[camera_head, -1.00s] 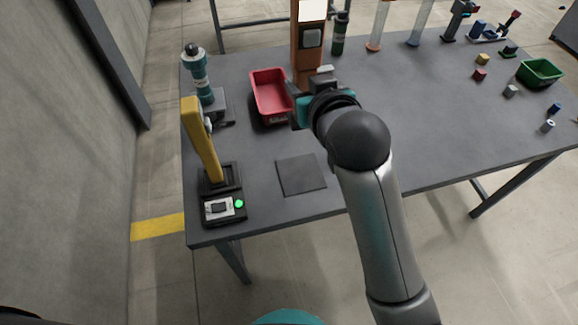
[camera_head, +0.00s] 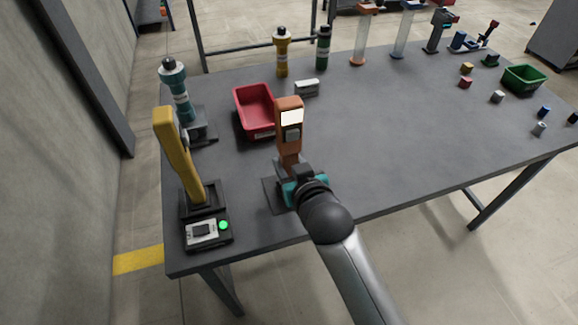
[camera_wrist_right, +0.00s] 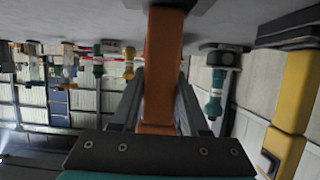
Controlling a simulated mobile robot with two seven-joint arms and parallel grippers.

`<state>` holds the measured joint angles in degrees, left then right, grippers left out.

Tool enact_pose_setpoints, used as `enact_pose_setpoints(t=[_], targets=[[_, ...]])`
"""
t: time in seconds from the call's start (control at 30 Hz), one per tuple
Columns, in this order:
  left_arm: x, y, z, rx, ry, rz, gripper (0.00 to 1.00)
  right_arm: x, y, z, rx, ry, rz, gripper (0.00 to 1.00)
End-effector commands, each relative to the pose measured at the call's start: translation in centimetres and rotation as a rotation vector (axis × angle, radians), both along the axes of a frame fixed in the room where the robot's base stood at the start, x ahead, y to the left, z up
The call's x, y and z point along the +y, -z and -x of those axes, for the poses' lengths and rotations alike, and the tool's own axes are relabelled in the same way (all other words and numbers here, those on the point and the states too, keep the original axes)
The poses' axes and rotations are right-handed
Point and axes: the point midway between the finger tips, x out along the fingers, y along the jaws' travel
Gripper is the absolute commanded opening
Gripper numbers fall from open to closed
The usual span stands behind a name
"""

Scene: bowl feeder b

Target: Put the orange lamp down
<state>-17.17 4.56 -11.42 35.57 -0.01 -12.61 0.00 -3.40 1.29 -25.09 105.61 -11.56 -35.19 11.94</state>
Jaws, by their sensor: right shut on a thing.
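The orange lamp (camera_head: 289,148) stands upright, with a white lit panel near its top, over the dark square mat (camera_head: 271,198) near the table's front edge. My right gripper (camera_head: 292,180) is shut on its lower part. In the right wrist view the orange lamp (camera_wrist_right: 161,65) runs between the two fingers of the right gripper (camera_wrist_right: 160,100). The lamp's foot is hidden behind the gripper, so I cannot tell whether it touches the mat. My left gripper is not in view.
A yellow lamp (camera_head: 178,155) in a dark base with a green light stands left of the mat. A teal bottle-shaped tool (camera_head: 178,92) and a red bin (camera_head: 254,108) are behind. A white-grey block (camera_head: 307,88) lies near the bin.

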Motion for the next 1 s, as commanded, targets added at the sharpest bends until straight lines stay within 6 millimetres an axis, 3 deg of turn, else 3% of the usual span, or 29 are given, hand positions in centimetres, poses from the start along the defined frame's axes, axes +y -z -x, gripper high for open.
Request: enact_pose_setpoints(t=[0.4, 0.43, 0.7, 1.0], targets=[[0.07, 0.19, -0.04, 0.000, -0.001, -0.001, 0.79, 0.01, 0.53, -0.04, -0.003, 0.000, -0.002, 0.00], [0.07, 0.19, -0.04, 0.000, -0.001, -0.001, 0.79, -0.01, 0.67, -0.01, 0.000, 0.000, 0.000, 0.46], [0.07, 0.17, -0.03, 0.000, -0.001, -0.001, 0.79, -0.01, 0.60, 0.00, 0.000, 0.000, -0.001, 0.75], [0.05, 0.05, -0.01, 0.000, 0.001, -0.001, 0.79, 0.00, 0.18, -0.02, -0.002, 0.000, -0.001, 0.75]])
